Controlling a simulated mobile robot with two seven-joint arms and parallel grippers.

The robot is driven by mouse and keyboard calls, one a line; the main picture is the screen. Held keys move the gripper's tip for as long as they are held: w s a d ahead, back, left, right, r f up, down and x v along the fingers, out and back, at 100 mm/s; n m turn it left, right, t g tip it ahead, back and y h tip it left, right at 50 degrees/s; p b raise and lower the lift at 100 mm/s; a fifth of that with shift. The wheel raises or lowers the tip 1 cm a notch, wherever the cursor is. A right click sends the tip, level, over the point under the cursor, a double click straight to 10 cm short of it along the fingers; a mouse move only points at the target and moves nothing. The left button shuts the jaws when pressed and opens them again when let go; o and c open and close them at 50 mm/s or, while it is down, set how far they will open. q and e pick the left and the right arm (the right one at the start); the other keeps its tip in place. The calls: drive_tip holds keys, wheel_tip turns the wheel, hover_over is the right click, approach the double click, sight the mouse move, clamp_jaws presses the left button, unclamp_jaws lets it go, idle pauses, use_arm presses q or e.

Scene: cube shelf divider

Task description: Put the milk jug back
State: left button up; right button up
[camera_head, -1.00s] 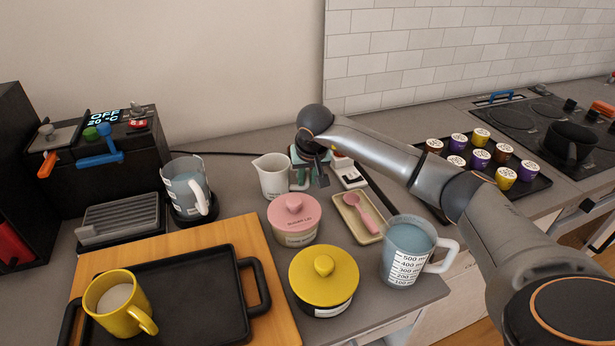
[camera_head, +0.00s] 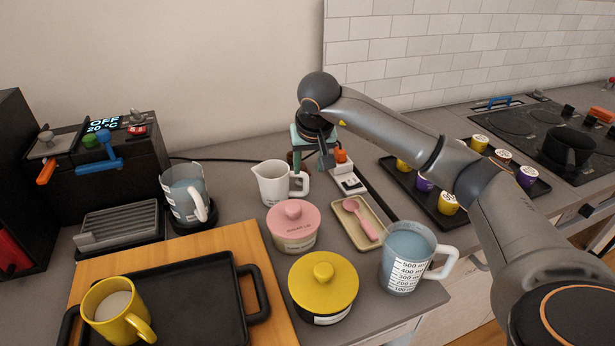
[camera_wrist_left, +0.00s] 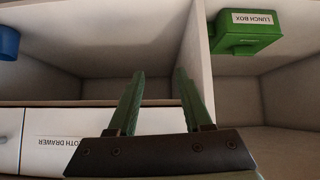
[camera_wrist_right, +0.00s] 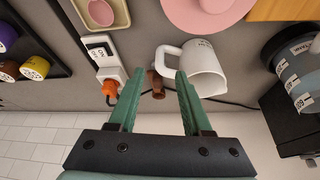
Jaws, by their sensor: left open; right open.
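The small white jug (camera_head: 275,183) stands upright on the grey counter behind the pink-lidded sugar pot, its handle toward the right. In the right wrist view the jug (camera_wrist_right: 205,68) lies just beyond my right finger, its handle close to the fingertips. My right gripper (camera_head: 312,162) is open and empty, pointing down, above and right of the jug's handle. It also shows in the right wrist view (camera_wrist_right: 158,78), with a small brown object (camera_wrist_right: 155,85) below between the fingers. My left gripper (camera_wrist_left: 160,75) is open and empty in front of white shelf compartments, outside the head view.
Near the jug are the pink sugar pot (camera_head: 293,235), a yellow-lidded pot (camera_head: 323,290), a spoon tray (camera_head: 347,230) and two measuring jugs (camera_head: 405,265) (camera_head: 184,195). The shelf holds a green lunch box (camera_wrist_left: 245,35); a cloth drawer (camera_wrist_left: 60,140) is below.

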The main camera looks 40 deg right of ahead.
drive_tip(key=v, duration=0.3)
drive_tip(key=shift+s+r, duration=0.1)
drive_tip(key=shift+r, duration=0.1)
drive_tip(key=shift+f, duration=0.1)
idle(0.4)
